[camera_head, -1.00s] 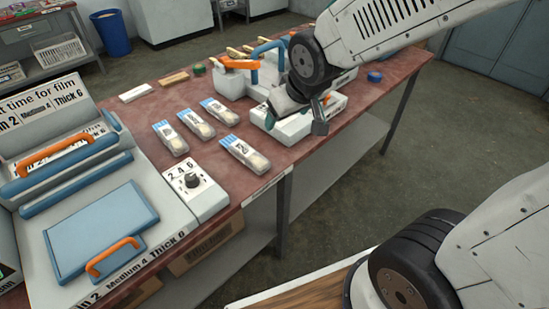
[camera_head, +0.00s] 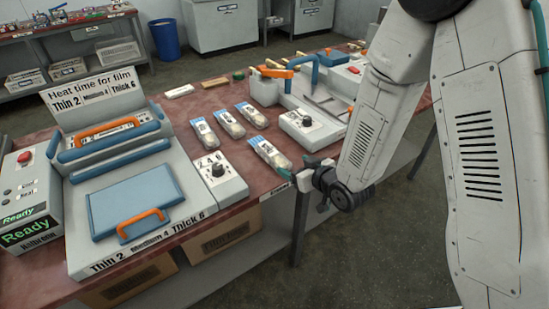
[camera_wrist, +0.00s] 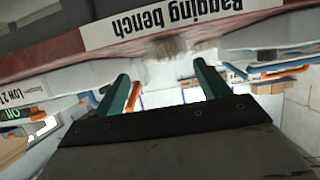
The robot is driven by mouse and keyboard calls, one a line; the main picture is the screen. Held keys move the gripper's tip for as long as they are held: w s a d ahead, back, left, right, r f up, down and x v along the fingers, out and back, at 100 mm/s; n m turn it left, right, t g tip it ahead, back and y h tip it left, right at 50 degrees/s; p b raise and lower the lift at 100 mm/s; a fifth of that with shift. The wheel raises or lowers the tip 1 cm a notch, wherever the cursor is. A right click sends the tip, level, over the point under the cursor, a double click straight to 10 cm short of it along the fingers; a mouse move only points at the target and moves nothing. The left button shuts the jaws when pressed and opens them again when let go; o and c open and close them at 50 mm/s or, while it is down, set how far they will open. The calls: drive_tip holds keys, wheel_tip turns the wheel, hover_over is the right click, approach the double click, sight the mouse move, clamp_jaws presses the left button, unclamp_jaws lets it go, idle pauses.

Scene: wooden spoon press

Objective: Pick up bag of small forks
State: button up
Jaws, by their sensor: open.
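Several clear bags with blue ends lie on the red bench (camera_head: 115,247). Three lie in a row: the left bag (camera_head: 205,133), the middle bag (camera_head: 231,124) and the right bag (camera_head: 253,116). A fourth bag (camera_head: 268,153) lies apart, nearer the bench's front edge. Their contents are pale and too small to tell which holds small forks. My gripper (camera_head: 297,166) is at the front edge close to the fourth bag. The wrist view shows its two teal fingers (camera_wrist: 161,71) spread apart, with a blurred pale patch beyond the gap and nothing clearly held.
A heat sealer (camera_head: 135,200) with a dial box (camera_head: 218,178) stands left of the bags. A press (camera_head: 300,92) with an orange handle and another dial box (camera_head: 312,130) stand behind and right. A "Bagging bench" label (camera_wrist: 170,22) appears upside down in the wrist view.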

sight(281, 161)
drive_tip(key=x, duration=0.2)
drive_tip(key=a+x, duration=0.1)
drive_tip(key=x, duration=0.4)
drive_tip(key=shift+s+a+r, duration=0.2)
drive_tip(key=shift+s+r, duration=0.05)
drive_tip(key=shift+r, duration=0.05)
drive_tip(key=c, duration=1)
